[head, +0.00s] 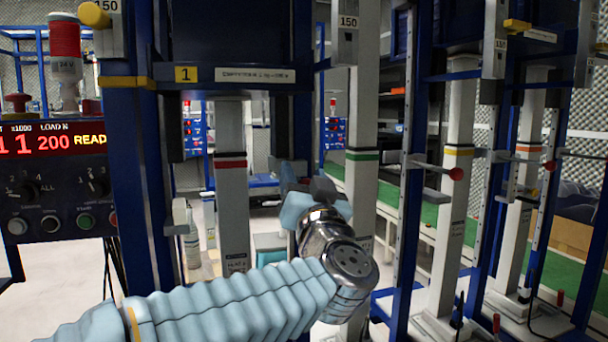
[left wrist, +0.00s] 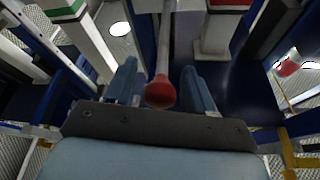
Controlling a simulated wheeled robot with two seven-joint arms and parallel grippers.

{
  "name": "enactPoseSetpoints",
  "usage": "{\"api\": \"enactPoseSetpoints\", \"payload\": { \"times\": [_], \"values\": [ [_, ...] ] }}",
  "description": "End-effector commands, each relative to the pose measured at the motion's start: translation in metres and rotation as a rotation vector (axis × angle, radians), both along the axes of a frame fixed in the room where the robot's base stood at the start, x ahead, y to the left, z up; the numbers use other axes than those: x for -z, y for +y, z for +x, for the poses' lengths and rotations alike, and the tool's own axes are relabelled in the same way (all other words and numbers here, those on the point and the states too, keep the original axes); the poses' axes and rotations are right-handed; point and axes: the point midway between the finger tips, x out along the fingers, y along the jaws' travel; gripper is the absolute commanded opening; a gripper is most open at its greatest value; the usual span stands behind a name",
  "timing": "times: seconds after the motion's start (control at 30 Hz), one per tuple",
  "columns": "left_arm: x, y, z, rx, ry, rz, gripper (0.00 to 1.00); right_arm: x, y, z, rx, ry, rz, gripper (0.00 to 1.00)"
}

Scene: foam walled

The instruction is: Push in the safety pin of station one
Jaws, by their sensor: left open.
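Station one stands at the left of the head view, with a blue frame and a yellow plate marked 1 (head: 186,74). Its safety pin (left wrist: 160,93), a grey rod with a red ball knob, shows in the left wrist view. The gripper is open, with a visible gap on each side of the knob. In the head view my left gripper (head: 308,188) is in front of station one, and my wrist hides the pin there. My right gripper is out of view.
A control panel (head: 55,175) with a red readout stands at far left. Station one's white column (head: 231,190) has a red band. Similar stations stand to the right, one with a red-knobbed rod (head: 437,169) sticking out. Blue uprights lie close to my arm.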

Motion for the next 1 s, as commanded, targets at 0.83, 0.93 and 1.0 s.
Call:
{"api": "enactPoseSetpoints", "payload": {
  "times": [0.83, 0.93, 1.0],
  "values": [
    [-0.001, 0.000, 0.002, 0.001, -0.001, 0.001, 0.00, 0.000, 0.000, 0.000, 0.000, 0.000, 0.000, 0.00],
    [-0.003, 0.001, 0.005, 0.001, 0.000, 0.001, 0.00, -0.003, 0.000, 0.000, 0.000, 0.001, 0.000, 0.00],
    [-0.005, 0.003, 0.015, 0.001, -0.001, 0.003, 0.00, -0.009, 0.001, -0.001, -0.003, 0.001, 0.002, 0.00]
  ]
}}
